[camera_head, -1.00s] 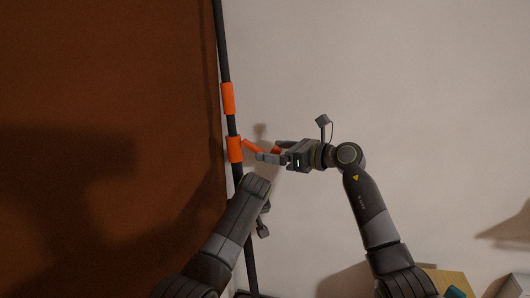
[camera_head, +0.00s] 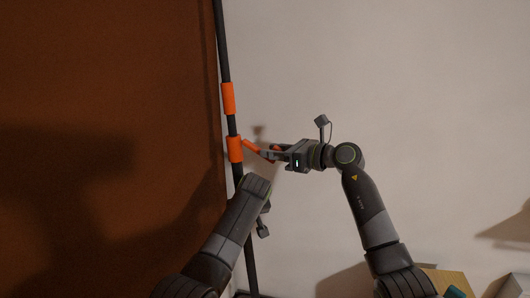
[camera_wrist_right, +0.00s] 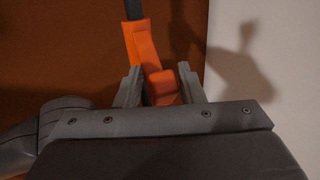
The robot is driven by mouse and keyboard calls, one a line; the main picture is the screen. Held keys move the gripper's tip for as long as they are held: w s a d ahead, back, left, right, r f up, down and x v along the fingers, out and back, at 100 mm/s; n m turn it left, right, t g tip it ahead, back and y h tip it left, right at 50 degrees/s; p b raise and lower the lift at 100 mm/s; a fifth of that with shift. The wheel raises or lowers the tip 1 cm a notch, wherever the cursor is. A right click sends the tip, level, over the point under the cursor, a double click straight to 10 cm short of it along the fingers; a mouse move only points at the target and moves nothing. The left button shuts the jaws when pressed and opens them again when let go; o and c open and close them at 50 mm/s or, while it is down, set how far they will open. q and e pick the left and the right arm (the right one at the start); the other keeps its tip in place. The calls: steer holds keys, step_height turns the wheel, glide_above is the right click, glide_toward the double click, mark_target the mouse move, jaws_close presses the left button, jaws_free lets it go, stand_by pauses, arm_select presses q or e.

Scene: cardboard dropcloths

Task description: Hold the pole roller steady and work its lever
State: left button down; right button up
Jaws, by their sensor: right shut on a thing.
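The pole roller (camera_head: 222,45) is a long dark pole running nearly upright, with an upper orange collar (camera_head: 228,98) and a lower orange collar (camera_head: 235,149). An orange lever (camera_head: 251,146) slants out to the right from the lower collar. My right gripper (camera_head: 268,154) comes from the right and is shut on the lever's outer end. In the right wrist view, the lever (camera_wrist_right: 145,45) runs down between the two fingers of the right gripper (camera_wrist_right: 160,86). My left arm reaches up to the pole below the lower collar; its own wrist hides the left gripper's fingers.
A brown panel (camera_head: 100,80) fills the left, its edge close beside the pole. A pale plain surface (camera_head: 420,80) lies to the right and looks clear. A tan box-like thing (camera_head: 449,281) and a teal thing (camera_head: 456,292) sit at the bottom right.

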steer(key=shift+w+f, duration=0.1)
steer(key=shift+f, duration=0.45)
steer(key=shift+a+f, duration=0.1)
steer(key=shift+f, duration=0.05)
steer(key=o, duration=1.4)
steer(key=shift+a, duration=0.15)
steer(key=shift+v, duration=4.1)
steer(key=shift+a, duration=0.1)
